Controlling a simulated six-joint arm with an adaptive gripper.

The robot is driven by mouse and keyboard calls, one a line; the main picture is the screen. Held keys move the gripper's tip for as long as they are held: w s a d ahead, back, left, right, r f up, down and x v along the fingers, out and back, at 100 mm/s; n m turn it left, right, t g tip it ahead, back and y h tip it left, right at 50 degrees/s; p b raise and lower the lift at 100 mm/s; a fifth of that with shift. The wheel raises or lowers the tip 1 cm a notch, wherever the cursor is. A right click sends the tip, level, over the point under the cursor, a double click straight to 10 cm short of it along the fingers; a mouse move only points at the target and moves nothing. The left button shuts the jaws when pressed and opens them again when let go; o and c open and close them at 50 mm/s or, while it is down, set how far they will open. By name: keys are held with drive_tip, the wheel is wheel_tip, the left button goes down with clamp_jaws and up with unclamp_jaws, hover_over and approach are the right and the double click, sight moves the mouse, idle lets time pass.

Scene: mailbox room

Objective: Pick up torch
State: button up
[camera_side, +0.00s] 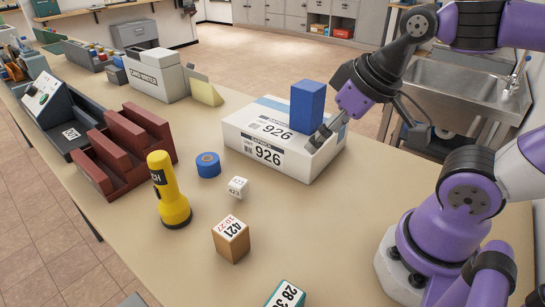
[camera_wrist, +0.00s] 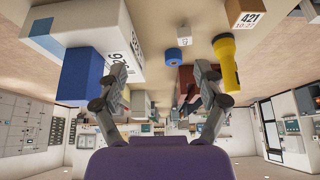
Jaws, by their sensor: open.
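The torch (camera_side: 167,190) is yellow with a black lower end and dark lettering. It stands upright on the table, left of the middle in the side view. It also shows in the wrist view (camera_wrist: 227,62), to the right. My gripper (camera_side: 321,138) is at the blue block and the white box, well to the right of the torch. In the wrist view my gripper (camera_wrist: 161,76) has its two fingers spread wide with nothing between them. The torch is beyond the right finger there; I cannot tell the distance.
A white box (camera_side: 262,153) marked 926 carries an upright blue block (camera_side: 308,105) close to my gripper. Blue tape (camera_side: 208,165), a small white cube (camera_side: 238,187) and an orange-brown box (camera_side: 230,240) stand near the torch. A dark red rack (camera_side: 107,163) is behind its left.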

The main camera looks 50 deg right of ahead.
drive_tip(key=n+g+y, duration=0.2)
drive_tip(key=n, duration=0.5)
hover_over(163, 155)
drive_tip(key=s+d, duration=0.1)
drive_tip(key=s, duration=0.1)
drive_tip(key=shift+w+d+r, duration=0.15)
drive_tip(key=shift+w+r, duration=0.05)
drive_tip(key=shift+r, duration=0.1)
drive_tip(key=shift+y, duration=0.3)
drive_tip(key=x, duration=0.4)
drive_tip(key=shift+w+f, duration=0.15)
drive_tip(key=shift+f, duration=0.15)
drive_tip(key=shift+s+x, duration=0.2)
drive_tip(key=shift+x, duration=2.6)
clamp_jaws()
